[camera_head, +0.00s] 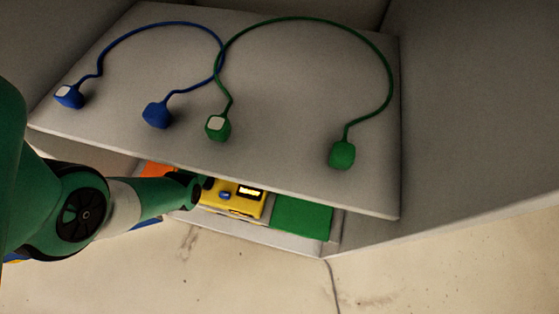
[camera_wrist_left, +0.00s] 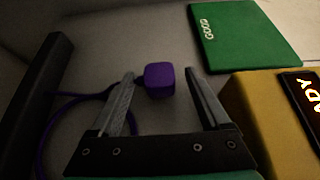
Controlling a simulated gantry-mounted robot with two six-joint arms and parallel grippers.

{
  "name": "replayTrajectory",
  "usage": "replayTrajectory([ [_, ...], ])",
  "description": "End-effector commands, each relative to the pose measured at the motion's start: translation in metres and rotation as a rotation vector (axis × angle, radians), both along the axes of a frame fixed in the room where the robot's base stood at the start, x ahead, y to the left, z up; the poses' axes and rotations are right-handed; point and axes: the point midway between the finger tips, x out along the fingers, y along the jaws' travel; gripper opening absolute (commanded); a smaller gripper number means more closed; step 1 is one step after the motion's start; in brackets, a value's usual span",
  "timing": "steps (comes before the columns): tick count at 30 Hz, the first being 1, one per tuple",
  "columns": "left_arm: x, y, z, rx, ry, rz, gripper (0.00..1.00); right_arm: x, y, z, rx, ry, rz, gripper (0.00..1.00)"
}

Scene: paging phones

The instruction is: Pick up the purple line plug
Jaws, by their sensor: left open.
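The purple line plug (camera_wrist_left: 159,80) is a small rounded cube in the left wrist view. It lies on a grey surface, between and slightly beyond the fingers of my left gripper (camera_wrist_left: 164,76), nearer the left finger. The gripper is open, and whether a finger touches the plug I cannot tell. The plug's purple cord (camera_wrist_left: 92,98) curves away to the left, partly behind the left finger. In the head view my left arm reaches under the upper shelf from the left, and the shelf hides the purple plug and the gripper's fingers. My right gripper is in neither view.
The upper shelf (camera_head: 300,175) holds blue plugs (camera_head: 157,115) on a blue cord and green plugs (camera_head: 342,155) on a green cord. Below its front edge are a yellow device (camera_head: 232,200) with a lit display and a green pad (camera_head: 300,217). The device stands close right of the gripper.

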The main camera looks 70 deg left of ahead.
Motion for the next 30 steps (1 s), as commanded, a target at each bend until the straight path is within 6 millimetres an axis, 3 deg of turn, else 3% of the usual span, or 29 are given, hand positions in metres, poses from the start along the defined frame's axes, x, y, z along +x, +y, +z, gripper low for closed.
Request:
replayTrajectory([
  [2,0.000,0.000,0.000,0.000,0.000,0.000,0.78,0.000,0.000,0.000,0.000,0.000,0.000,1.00],
  [15,0.000,0.000,0.001,0.001,-0.001,0.000,0.00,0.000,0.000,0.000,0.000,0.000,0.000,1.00],
  [25,0.000,0.001,0.003,0.001,-0.001,0.000,0.00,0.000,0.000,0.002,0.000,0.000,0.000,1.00],
  [30,0.000,0.001,0.020,0.003,-0.002,-0.001,0.00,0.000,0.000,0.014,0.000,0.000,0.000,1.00],
])
